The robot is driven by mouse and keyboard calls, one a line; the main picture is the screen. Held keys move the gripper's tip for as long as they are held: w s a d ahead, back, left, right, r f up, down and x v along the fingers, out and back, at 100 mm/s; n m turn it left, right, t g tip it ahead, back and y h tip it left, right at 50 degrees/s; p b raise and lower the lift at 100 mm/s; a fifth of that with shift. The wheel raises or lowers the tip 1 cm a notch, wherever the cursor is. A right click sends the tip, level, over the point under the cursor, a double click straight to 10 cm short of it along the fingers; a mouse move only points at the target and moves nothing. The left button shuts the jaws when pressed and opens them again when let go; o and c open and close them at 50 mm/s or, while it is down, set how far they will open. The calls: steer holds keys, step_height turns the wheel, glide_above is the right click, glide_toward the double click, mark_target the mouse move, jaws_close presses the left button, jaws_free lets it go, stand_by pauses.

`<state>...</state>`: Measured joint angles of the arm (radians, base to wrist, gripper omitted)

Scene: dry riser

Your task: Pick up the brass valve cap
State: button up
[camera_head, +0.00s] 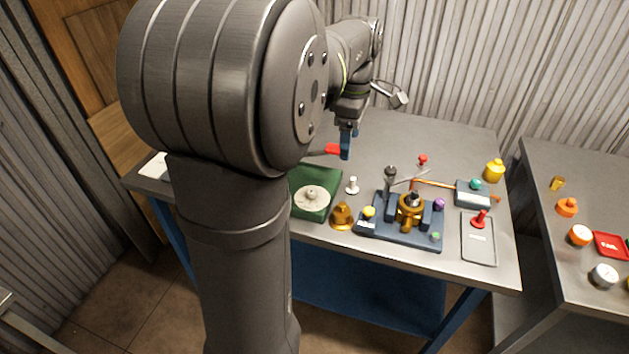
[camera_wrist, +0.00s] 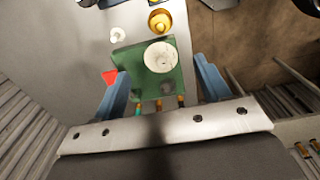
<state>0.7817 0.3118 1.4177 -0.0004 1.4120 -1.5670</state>
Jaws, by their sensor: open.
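The brass valve cap (camera_head: 341,217) looks like a bell-shaped brass piece near the table's front edge, between the green tray and the dark blue fixture. It also shows near the top of the wrist view (camera_wrist: 160,20), clear of my fingers. My gripper (camera_head: 346,143) hangs over the back part of the table, behind and above the cap. Its blue fingers (camera_wrist: 161,70) are spread apart with nothing held between them. The green tray lies below them in the wrist view. My own arm hides part of the table's left side in the head view.
The green tray (camera_head: 299,178) bears a pale round disc (camera_head: 312,199). A small white piece (camera_head: 352,186) stands near the cap. The dark blue fixture (camera_head: 424,238) with a brass valve (camera_head: 410,207) stands close to the cap's right. A red piece (camera_head: 333,149) lies behind.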

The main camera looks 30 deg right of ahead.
steer(key=w+a+f+n+g+h, duration=0.1)
steer(key=a+f+n+h, duration=0.3)
steer(key=a+f+n, duration=0.35)
glide_toward(339, 206)
steer(key=shift+m+h, duration=0.3)
steer(key=shift+m, duration=0.05)
steer(key=x, duration=0.7)
steer(key=shift+s+a, duration=0.15)
steer(key=shift+a, duration=0.1)
steer(key=shift+w+x, duration=0.15)
steer(key=shift+x, duration=1.35)
steer(key=shift+w+x, duration=0.1)
steer(key=shift+x, duration=1.4)
steer(key=shift+c, duration=0.4)
steer(key=c, duration=1.1)
